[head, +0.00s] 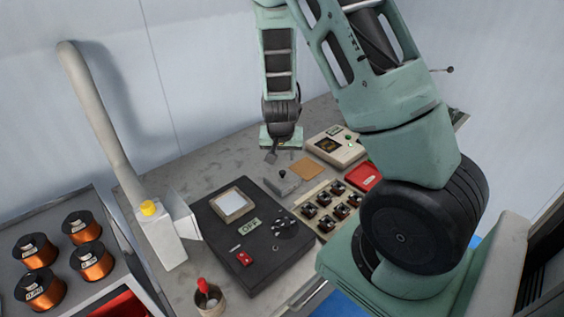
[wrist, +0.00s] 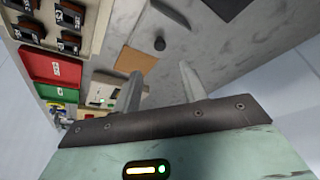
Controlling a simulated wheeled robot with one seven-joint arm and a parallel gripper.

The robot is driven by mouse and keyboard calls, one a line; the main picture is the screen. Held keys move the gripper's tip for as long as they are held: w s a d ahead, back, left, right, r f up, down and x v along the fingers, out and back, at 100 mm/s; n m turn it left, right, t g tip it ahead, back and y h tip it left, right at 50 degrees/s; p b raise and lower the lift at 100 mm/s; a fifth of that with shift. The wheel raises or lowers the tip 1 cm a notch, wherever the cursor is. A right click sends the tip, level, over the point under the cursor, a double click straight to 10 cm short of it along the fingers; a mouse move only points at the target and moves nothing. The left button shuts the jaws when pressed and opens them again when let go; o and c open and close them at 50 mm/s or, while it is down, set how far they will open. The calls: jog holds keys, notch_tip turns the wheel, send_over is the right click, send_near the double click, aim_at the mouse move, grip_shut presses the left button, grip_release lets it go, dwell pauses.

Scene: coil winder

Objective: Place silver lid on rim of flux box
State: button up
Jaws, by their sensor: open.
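A small low grey block with a dark knob (head: 282,182), likely the silver lid, shows on the bench behind the black panel. I cannot tell whether it sits on the flux box's rim, and no separate flux box is clear. The dark knob also shows in the wrist view (wrist: 160,43), beyond the fingertips. My gripper (head: 271,157) is above the bench, behind and a little left of the block in the head view. In the wrist view my two fingers (wrist: 162,73) are spread apart with nothing between them.
A black panel (head: 210,225) with a pale screen lies in front. A tan pad (head: 306,169), a tray of dark parts (head: 312,220), a cream meter (head: 348,148) and a red bin (head: 364,178) stand right. Copper spools (head: 92,261) and a white duct (head: 165,240) stand left.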

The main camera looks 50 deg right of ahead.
jog(key=s+a+r+n+y, duration=0.2)
jog(key=a+r+n, duration=0.15)
jog(key=a, duration=0.75)
jog(key=s+a+r+n+y, duration=0.25)
jog(key=a+r, duration=0.25)
jog(key=a, duration=0.7)
jog(key=s+a+r+n+g, duration=0.1)
jog(key=s+a+r+n, duration=0.2)
jog(key=s, duration=0.6)
jog(key=s+a+r+n+g, duration=0.2)
jog(key=s+a+r+n, duration=0.2)
jog(key=s+a+n, duration=0.4)
jog(key=shift+s+r, duration=0.15)
jog(key=shift+s, duration=0.5)
jog(key=shift+a+h, duration=0.1)
jog(key=shift+h, duration=0.15)
